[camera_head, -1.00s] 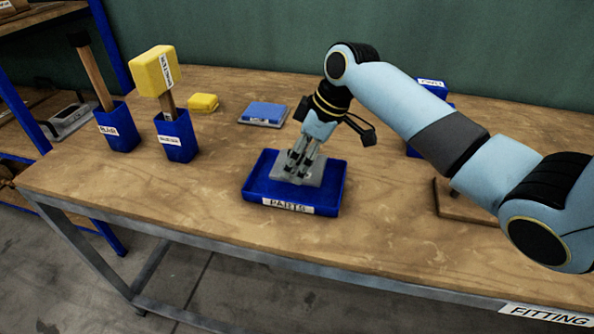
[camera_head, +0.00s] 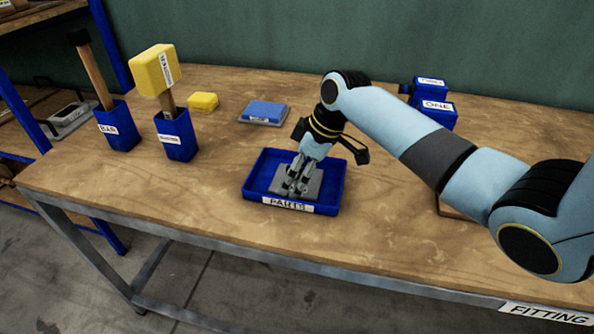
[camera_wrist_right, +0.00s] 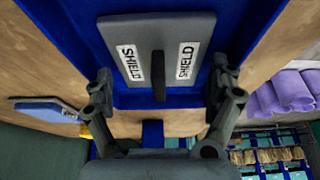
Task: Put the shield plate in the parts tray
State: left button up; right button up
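The grey shield plate (camera_head: 314,187) lies in the blue parts tray (camera_head: 262,181) and looks flat on its floor. In the right wrist view the plate (camera_wrist_right: 185,28) shows two SHIELD labels and an upright fin between them. My right gripper (camera_head: 297,184) is down over the plate, inside the tray. In the wrist view its two fingers stand wide apart, one on each side of the fin, with gaps to it, so it is open and holds nothing. My left gripper is not in view.
Left of the tray stand blue holders marked BAR (camera_head: 118,128) and another (camera_head: 176,138) with a yellow-headed mallet (camera_head: 154,70). A yellow block (camera_head: 203,102) and a blue-topped plate (camera_head: 264,112) lie behind. Blue boxes, one marked ONE (camera_head: 436,114), stand behind my right arm.

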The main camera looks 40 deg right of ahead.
jog(key=shift+r, duration=0.2)
jog(key=v, duration=1.2)
